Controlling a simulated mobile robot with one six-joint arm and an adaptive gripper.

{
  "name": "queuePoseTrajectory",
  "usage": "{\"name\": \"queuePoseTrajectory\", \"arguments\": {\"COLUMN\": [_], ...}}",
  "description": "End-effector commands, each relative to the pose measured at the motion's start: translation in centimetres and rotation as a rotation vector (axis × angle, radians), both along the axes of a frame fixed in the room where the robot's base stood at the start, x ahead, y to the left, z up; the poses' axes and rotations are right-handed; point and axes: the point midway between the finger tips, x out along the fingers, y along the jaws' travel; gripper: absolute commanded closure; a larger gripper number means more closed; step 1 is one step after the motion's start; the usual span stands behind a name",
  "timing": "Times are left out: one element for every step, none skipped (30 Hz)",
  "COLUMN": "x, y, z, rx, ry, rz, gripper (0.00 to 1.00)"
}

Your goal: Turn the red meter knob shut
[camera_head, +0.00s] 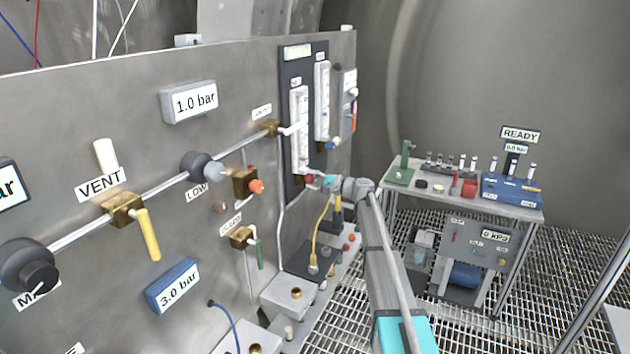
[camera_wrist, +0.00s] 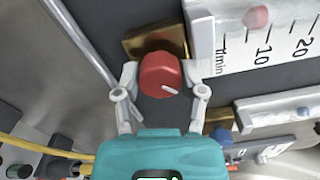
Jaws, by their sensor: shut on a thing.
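The red meter knob (camera_wrist: 160,75) sits on a brass block (camera_wrist: 155,38) at the end of a white flow meter scale (camera_wrist: 265,38). A white pointer line shows on the knob's face. My gripper (camera_wrist: 161,88) is shut on the knob, with one finger on each side of it. In the head view the red knob (camera_head: 309,179) shows in part below the flow meter tube (camera_head: 299,130), beside my gripper (camera_head: 318,180). My wrist and fingers hide part of it there. A pink float (camera_wrist: 256,18) shows in the meter tube.
A second meter with a blue knob (camera_head: 331,146) stands close to the right. A yellow hose (camera_head: 320,230) hangs below my gripper. The panel (camera_head: 75,150) carries pipes and valves at left. A side table (camera_head: 450,197) stands at right.

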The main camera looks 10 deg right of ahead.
Motion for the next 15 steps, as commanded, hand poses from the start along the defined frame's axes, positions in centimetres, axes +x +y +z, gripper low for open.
{"name": "queuePoseTrajectory", "arguments": {"x": [-0.07, -0.07, -0.06, -0.06, -0.06, -0.05, -0.04, -0.04, -0.04, -0.04, -0.04, -0.03, -0.03, -0.03, -0.02], "y": [0.37, 0.36, 0.32, 0.29, 0.25, 0.21, 0.19, 0.17, 0.14, 0.13, 0.10, 0.08, 0.07, 0.06, 0.04], "z": [0.00, 0.00, 0.00, 0.00, 0.00, 0.00, -0.01, 0.00, 0.00, -0.01, -0.01, 0.00, -0.01, -0.01, -0.01], "rx": [0.000, 0.000, 0.001, 0.001, 0.001, 0.001, 0.001, 0.000, 0.000, 0.000, 0.000, 0.000, 0.000, 0.000, 0.000], "ry": [0.000, 0.000, 0.001, 0.001, 0.001, 0.001, 0.001, 0.001, 0.001, 0.001, 0.001, 0.001, 0.001, 0.001, 0.001], "rz": [0.007, 0.006, 0.006, 0.005, 0.005, 0.004, 0.004, 0.003, 0.003, 0.003, 0.002, 0.002, 0.002, 0.002, 0.001], "gripper": [0.43, 0.38, 0.30, 0.25, 0.19, 0.13, 0.13, 0.13, 0.13, 0.13, 0.13, 0.13, 0.13, 0.13, 0.13]}}
